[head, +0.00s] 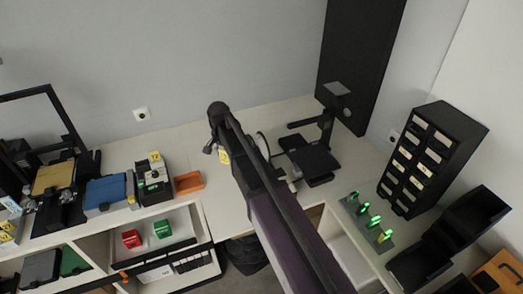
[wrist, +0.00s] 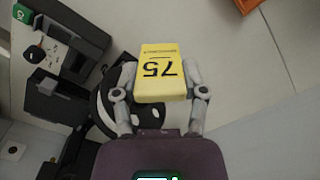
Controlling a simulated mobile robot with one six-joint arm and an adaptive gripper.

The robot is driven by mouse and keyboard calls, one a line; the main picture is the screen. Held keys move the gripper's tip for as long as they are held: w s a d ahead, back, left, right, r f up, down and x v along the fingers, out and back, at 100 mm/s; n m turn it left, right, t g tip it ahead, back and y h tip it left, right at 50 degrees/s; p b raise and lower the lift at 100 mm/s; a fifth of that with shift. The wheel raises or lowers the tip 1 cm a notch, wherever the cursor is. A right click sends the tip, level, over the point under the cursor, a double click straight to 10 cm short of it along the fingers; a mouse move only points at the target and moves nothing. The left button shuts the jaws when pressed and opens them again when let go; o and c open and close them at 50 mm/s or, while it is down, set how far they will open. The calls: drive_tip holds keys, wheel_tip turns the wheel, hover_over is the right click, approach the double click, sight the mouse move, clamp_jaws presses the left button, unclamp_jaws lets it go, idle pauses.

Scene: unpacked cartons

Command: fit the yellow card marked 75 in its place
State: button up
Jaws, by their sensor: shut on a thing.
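The yellow card marked 75 (wrist: 159,77) is a thick block held between the two grey fingers of my gripper (wrist: 162,84) in the wrist view. Its number reads upside down there. In the head view the card shows as a small yellow patch (head: 224,156) beside my gripper (head: 217,149), above the white counter (head: 225,205). My arm hides part of the counter. A black device with a round part (wrist: 112,108) lies beyond the card in the wrist view, partly hidden by it. I cannot tell which spot is the card's place.
A black device with a yellow card (head: 154,157), an orange tray (head: 188,183) and a blue-topped device (head: 105,191) stand on the left counter. A black stand (head: 312,160) is at the back right. Green-lit pegs (head: 364,209) and a drawer cabinet (head: 440,135) are at right.

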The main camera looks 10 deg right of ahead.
idle(0.4)
drive_tip(key=s+d+n, duration=0.2)
drive_tip(key=d+n, duration=0.2)
drive_tip(key=d, duration=0.3)
drive_tip(key=s+d+r+n+p, duration=0.1)
drive_tip(key=d+n, duration=0.4)
drive_tip(key=d, duration=0.2)
drive_tip(key=shift+s+d, duration=0.35)
drive_tip(key=shift+d, duration=0.05)
drive_tip(key=shift+f, duration=0.15)
drive_tip(key=shift+f+b, duration=2.1)
drive_tip(key=shift+b, duration=0.15)
drive_tip(key=shift+f+b, duration=1.8)
drive_tip(key=o, duration=0.9)
